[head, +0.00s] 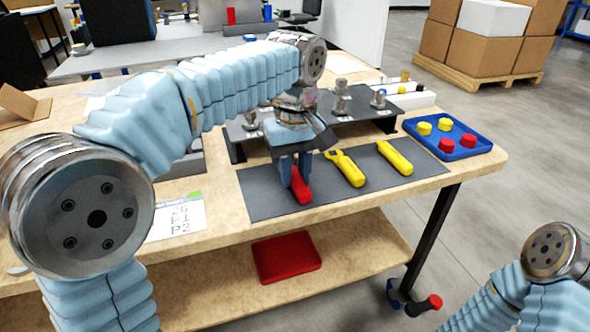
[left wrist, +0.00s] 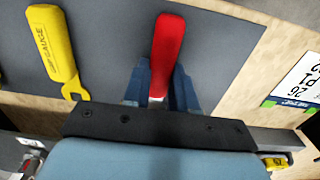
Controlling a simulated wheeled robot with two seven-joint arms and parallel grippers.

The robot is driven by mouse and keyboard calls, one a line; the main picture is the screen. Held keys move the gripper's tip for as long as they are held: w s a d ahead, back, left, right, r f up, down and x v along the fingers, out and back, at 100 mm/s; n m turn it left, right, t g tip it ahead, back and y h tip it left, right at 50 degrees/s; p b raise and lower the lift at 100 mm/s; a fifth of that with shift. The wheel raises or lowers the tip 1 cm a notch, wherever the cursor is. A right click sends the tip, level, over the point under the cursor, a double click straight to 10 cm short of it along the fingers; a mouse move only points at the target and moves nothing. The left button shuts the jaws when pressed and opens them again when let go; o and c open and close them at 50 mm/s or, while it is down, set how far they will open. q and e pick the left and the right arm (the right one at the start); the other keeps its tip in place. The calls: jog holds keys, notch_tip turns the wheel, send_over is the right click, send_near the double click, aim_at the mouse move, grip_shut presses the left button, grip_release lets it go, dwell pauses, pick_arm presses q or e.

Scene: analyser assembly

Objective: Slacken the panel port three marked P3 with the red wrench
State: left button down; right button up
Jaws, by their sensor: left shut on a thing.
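The red wrench (head: 300,186) lies at the left end of the dark mat (head: 266,204). Its red handle also shows in the left wrist view (left wrist: 168,45); its head is hidden by my gripper. My left gripper (head: 295,172) points down and is shut on the wrench; I cannot tell whether the wrench still touches the mat. The dark panel (head: 352,128) stands behind the mat with several metal fittings, such as a port fitting (head: 341,98). Its port labels are too small to read, so I cannot tell which is P3. My right gripper is out of view.
A yellow wrench (head: 346,168) and another yellow tool (head: 394,157) lie right of the red wrench. A blue tray (head: 465,152) holds red and yellow caps. A label card (head: 178,218) lies at left. A red bin (head: 286,258) sits on the lower shelf.

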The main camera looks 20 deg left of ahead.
pick_arm(q)
jog(key=r+p, duration=0.2)
jog(key=r, duration=0.1)
jog(key=r+p, duration=0.1)
jog(key=shift+s+d+r+p, duration=0.3)
jog(key=shift+s+r+p, duration=0.1)
jog(key=shift+s+r+b, duration=0.1)
jog(key=shift+r+b, duration=0.1)
jog(key=shift+b, duration=0.15)
jog(key=shift+s+d+r, duration=0.1)
jog(key=shift+d+r, duration=0.05)
jog(key=shift+r, duration=0.25)
